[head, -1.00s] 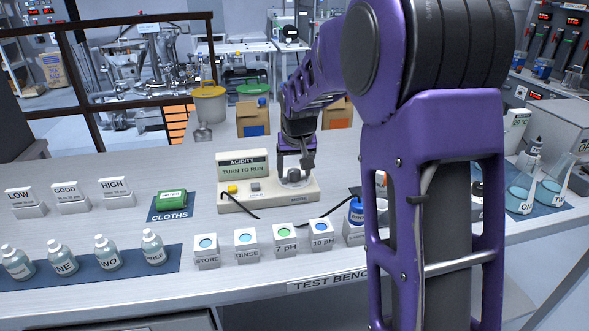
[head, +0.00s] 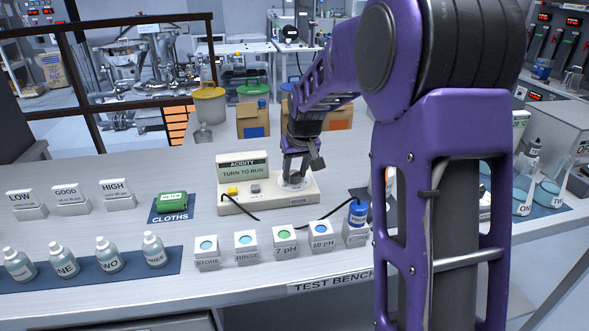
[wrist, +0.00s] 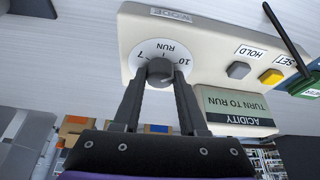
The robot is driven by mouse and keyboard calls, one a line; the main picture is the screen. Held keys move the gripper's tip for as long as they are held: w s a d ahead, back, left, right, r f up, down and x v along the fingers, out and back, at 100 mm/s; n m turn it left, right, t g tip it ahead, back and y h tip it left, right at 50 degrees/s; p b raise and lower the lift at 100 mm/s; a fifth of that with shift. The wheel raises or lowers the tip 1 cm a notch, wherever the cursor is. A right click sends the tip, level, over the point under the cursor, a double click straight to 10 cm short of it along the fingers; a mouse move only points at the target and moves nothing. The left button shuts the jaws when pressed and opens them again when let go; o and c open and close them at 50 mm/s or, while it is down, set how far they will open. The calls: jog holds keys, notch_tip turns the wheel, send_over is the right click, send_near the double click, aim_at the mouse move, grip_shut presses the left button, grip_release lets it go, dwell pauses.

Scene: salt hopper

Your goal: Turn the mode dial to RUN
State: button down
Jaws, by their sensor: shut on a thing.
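The acidity meter (head: 262,201) is a cream box on the bench. Its screen (head: 243,169) reads "ACIDITY, TURN TO RUN". In the head view my gripper (head: 297,174) comes down onto the right end of the meter and hides most of the dial. The knob's pointer is too small to read.
A yellow SET button (wrist: 271,77) and a grey HOLD button (wrist: 238,70) sit beside the dial. A black cable runs in front of the meter. Labelled cups (head: 246,245) stand in front, bottles (head: 108,256) at left, and a green cloth pack (head: 172,200) left of the meter.

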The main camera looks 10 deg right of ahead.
jog(key=n, duration=0.1)
jog(key=n+y, duration=0.1)
jog(key=n, duration=0.1)
jog(key=n+y+p, duration=0.1)
jog(key=n, duration=0.1)
jog(key=shift+w+d+g, duration=0.1)
jog(key=shift+d+g, duration=0.2)
jog(key=shift+g, duration=0.1)
jog(key=shift+w+n+g+y+p, duration=0.1)
jog(key=shift+n+g+y+p, duration=0.25)
jog(key=shift+n, duration=0.85)
jog(key=shift+n+g+y+p, duration=0.25)
jog(key=shift+n+y+p, duration=0.1)
jog(key=shift+n, duration=0.85)
jog(key=shift+c, duration=2.2)
grip_release()
jog(key=p+v, duration=0.2)
jog(key=v, duration=1.5)
jog(key=shift+r, duration=0.25)
